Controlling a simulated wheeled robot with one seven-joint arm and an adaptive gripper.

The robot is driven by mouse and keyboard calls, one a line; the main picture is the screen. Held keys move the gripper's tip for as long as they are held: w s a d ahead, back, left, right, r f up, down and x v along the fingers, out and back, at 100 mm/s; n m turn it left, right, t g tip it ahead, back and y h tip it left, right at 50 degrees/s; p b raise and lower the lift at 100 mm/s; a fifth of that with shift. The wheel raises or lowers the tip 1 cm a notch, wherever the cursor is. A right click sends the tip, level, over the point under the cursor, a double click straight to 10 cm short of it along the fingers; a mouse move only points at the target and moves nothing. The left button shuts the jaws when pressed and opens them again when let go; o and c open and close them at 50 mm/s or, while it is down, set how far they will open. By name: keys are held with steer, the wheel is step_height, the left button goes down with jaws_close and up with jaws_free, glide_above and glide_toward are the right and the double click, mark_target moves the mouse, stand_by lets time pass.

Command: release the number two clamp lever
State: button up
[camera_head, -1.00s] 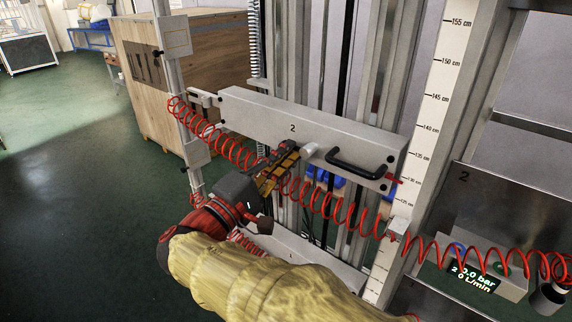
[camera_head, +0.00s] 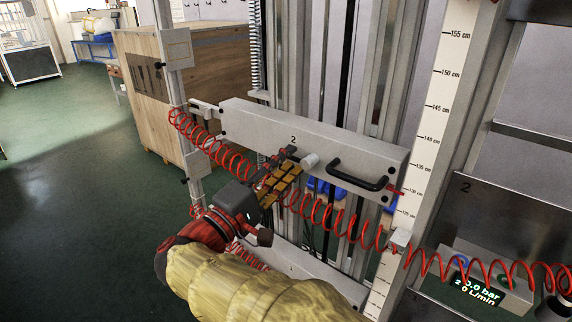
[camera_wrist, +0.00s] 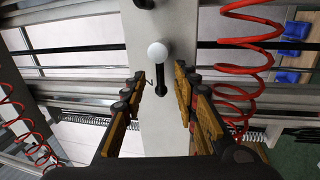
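The number two beam (camera_head: 250,122) is a pale grey crosspiece marked "2" on the upright frame. Its clamp lever (camera_wrist: 157,52) has a white round knob on a short black stem in the wrist view. In the head view the white knob (camera_head: 311,160) shows just right of my fingertips, and its stem is hidden. My gripper (camera_head: 290,166) is at the beam's front face. In the wrist view my gripper (camera_wrist: 161,84) is open, with the black stem between its two fingers and clear space on both sides. The knob sits slightly beyond the fingertips.
A black bar handle (camera_head: 358,178) is on the beam right of the lever. A red coiled hose (camera_head: 325,212) hangs across the front, close to my gripper. A height scale (camera_head: 432,115) and a gauge box (camera_head: 487,285) stand at the right. A wooden crate (camera_head: 150,105) is behind left.

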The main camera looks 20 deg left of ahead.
steer(key=v, duration=1.2)
steer(key=shift+f, duration=0.1)
stand_by(0.4)
